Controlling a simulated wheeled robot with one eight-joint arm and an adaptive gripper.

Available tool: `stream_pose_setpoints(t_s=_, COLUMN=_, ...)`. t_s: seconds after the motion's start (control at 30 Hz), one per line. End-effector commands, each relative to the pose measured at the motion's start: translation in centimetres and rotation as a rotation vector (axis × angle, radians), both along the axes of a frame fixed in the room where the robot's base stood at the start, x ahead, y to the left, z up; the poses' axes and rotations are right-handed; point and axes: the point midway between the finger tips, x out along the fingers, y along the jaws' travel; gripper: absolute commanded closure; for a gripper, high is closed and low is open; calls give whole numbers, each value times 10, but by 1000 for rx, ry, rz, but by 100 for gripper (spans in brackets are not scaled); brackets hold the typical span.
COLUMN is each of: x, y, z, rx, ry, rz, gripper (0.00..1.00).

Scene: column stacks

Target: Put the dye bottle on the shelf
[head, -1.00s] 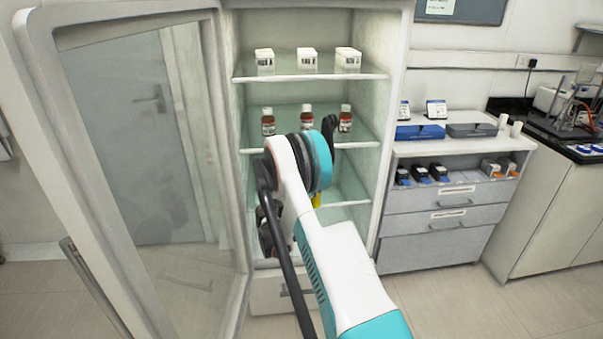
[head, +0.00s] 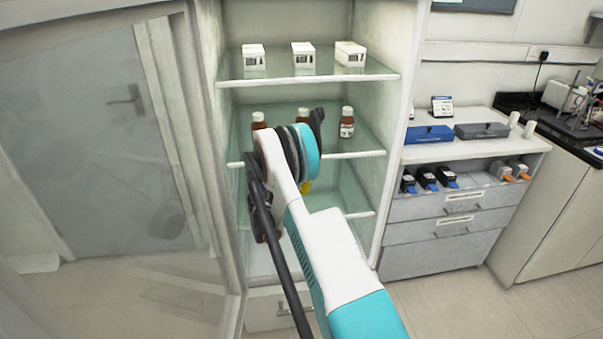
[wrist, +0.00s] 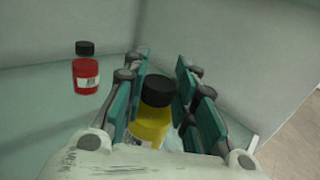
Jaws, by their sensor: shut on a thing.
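A yellow dye bottle (wrist: 150,124) with a black cap is between the two teal-padded fingers of my gripper (wrist: 162,70) in the wrist view. My gripper is shut on it and the bottle stands roughly upright. In the head view my own arm hides nearly all of it; only a small yellow patch (head: 306,186) shows below the wrist. A red bottle (wrist: 86,72) with a black cap stands on a pale shelf surface to the left in the wrist view. The glass shelf (head: 360,214) lies behind my arm in the open cabinet.
The middle shelf (head: 362,153) holds brown bottles (head: 347,124), and the top shelf (head: 300,77) holds white boxes (head: 350,54). The open glass door (head: 90,130) is on the left. A drawer unit (head: 455,225) stands right of the cabinet.

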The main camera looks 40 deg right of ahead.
Motion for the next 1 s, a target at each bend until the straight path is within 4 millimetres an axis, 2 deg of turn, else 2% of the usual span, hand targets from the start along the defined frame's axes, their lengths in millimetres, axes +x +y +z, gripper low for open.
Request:
stream_pose_setpoints(t_s=0.1, x=-4, y=1, z=-19, rx=0, ry=0, rz=-2, gripper=100)
stream_pose_setpoints(t_s=0.2, x=-6, y=1, z=-28, rx=0, ry=0, rz=-3, gripper=100)
stream_pose_setpoints(t_s=0.53, x=-7, y=2, z=-30, rx=0, ry=0, rz=-4, gripper=100)
stream_pose_setpoints(t_s=0.57, x=-7, y=2, z=-30, rx=0, ry=0, rz=-4, gripper=68)
stream_pose_setpoints(t_s=0.6, x=-7, y=2, z=-30, rx=0, ry=0, rz=-4, gripper=59)
stream_pose_setpoints(t_s=0.63, x=-7, y=2, z=-29, rx=0, ry=0, rz=-4, gripper=54)
stream_pose_setpoints(t_s=1.0, x=-7, y=2, z=-27, rx=0, ry=0, rz=-3, gripper=54)
